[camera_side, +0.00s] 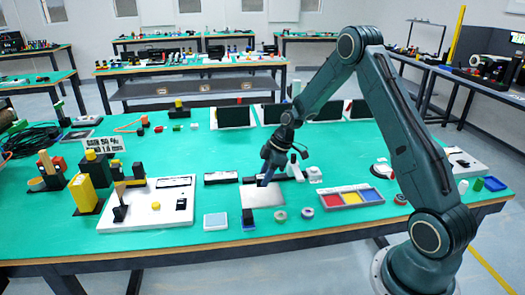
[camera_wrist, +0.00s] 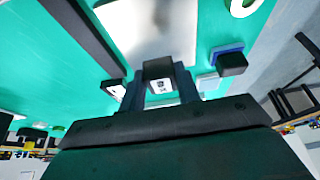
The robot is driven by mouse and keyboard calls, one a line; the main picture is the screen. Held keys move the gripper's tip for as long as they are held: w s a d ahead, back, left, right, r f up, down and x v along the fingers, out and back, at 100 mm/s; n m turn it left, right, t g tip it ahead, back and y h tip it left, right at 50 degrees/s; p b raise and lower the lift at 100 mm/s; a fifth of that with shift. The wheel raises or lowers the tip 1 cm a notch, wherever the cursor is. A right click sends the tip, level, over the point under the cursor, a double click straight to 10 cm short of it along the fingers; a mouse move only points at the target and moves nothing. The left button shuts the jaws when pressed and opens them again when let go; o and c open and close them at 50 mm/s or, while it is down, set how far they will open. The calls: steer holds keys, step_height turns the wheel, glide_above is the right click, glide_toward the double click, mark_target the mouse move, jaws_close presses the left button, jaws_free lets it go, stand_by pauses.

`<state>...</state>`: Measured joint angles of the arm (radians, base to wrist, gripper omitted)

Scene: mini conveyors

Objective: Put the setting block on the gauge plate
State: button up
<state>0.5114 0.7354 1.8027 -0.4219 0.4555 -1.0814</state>
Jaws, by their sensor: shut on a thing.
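My gripper (camera_wrist: 160,86) is shut on a small dark grey block with a pale printed label, the setting block (camera_wrist: 158,70), seen between the two fingers in the wrist view. The gauge plate is a flat, pale silvery plate (camera_side: 264,197) on the green table, and it fills the upper middle of the wrist view (camera_wrist: 150,28). In the side view my gripper (camera_side: 264,182) points down at the plate's back edge. The held block is too small and hidden to make out there, and I cannot tell whether it touches the plate.
A black block with a blue base (camera_side: 248,219) stands at the plate's front left corner. A dark bar (camera_side: 221,178) lies behind left. Round pieces (camera_side: 280,215) and a tray with red, yellow and blue compartments (camera_side: 345,197) are to the right. A pale square pad (camera_side: 215,221) lies left.

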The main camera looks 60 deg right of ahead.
mark_target(265, 195)
steer(key=shift+f, duration=0.1)
steer(key=shift+f, duration=2)
steer(key=shift+f, duration=0.1)
steer(key=o, duration=1)
steer(key=v, duration=1.2)
steer(key=shift+a+r, duration=0.1)
steer(key=shift+r, duration=0.1)
